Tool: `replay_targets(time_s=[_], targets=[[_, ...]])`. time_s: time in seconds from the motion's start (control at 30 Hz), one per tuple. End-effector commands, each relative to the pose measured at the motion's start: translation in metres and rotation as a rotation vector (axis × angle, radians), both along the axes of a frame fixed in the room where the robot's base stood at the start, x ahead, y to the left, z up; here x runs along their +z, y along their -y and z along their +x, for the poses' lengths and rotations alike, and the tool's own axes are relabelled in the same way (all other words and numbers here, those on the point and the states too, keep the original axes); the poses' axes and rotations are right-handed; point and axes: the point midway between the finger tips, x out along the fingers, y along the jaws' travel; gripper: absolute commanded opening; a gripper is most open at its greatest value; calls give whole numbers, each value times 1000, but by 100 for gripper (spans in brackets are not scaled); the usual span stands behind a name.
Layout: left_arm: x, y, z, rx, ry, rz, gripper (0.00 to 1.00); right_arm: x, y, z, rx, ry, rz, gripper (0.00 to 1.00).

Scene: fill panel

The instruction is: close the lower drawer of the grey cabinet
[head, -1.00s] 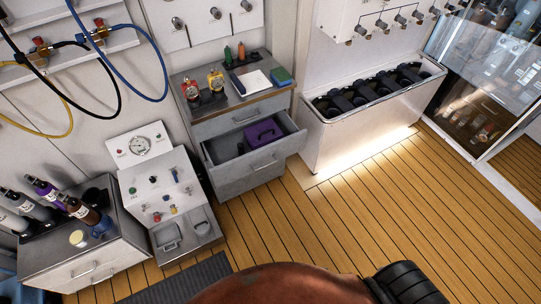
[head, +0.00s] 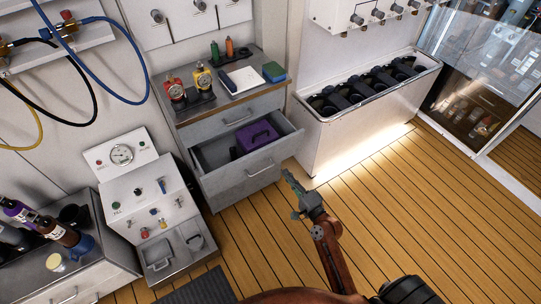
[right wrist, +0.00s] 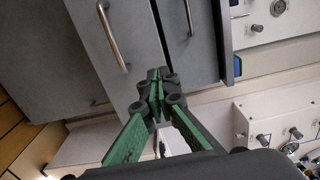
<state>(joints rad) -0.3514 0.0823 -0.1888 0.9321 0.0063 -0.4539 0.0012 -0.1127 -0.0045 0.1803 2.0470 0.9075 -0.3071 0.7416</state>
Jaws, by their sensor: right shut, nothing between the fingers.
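The grey cabinet (head: 200,134) stands against the wall. Its lower drawer (head: 240,188) is pulled out, with a purple case (head: 257,137) inside. The lower drawer's handle (head: 260,171) is on its front. The upper drawer (head: 222,122) is shut. My right gripper (head: 288,176) is shut and empty, its tips just right of the lower drawer's front in the head view. In the right wrist view the shut green fingers (right wrist: 157,78) point toward grey drawer fronts with metal handles (right wrist: 112,38); whether they touch is unclear. My left gripper is not in view.
A white trough (head: 355,130) with dark bottles stands right of the cabinet. A white gauge panel (head: 150,200) stands left of it. Regulators (head: 203,79) and a notebook (head: 240,78) lie on the cabinet top. The wooden floor (head: 400,210) is clear.

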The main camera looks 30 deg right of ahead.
Motion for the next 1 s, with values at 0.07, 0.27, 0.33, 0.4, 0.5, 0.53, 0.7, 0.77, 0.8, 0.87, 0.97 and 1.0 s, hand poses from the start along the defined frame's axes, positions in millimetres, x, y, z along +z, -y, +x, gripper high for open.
replay_targets(time_s=[0.07, 0.27, 0.33, 0.4, 0.5, 0.53, 0.7, 0.77, 0.8, 0.87, 0.97, 1.0], targets=[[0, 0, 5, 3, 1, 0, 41, -1, -2, 17, 1, 2, 3, 0], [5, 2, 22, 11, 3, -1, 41, -2, -3, 57, 1, 1, 3, 0], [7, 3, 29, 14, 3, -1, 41, -3, -4, 70, 2, -1, 1, 0], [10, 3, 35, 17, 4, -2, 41, -3, -4, 83, 1, -1, 2, 0], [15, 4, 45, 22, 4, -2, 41, -3, -5, 98, 1, -2, 0, 0], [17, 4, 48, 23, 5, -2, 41, -4, -5, 101, 1, -3, 1, 0], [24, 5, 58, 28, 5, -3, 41, -2, -5, 115, 0, -3, -1, 0], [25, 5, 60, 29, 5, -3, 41, -2, -5, 117, 0, -3, -1, 0], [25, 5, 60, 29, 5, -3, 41, -2, -4, 118, 0, -4, -1, 0], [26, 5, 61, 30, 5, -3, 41, -2, -4, 119, 0, -4, -1, 0], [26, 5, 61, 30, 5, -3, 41, -2, -4, 119, 0, -4, -1, 0], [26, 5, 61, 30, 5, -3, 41, -2, -4, 119, 0, -4, -1, 0]])
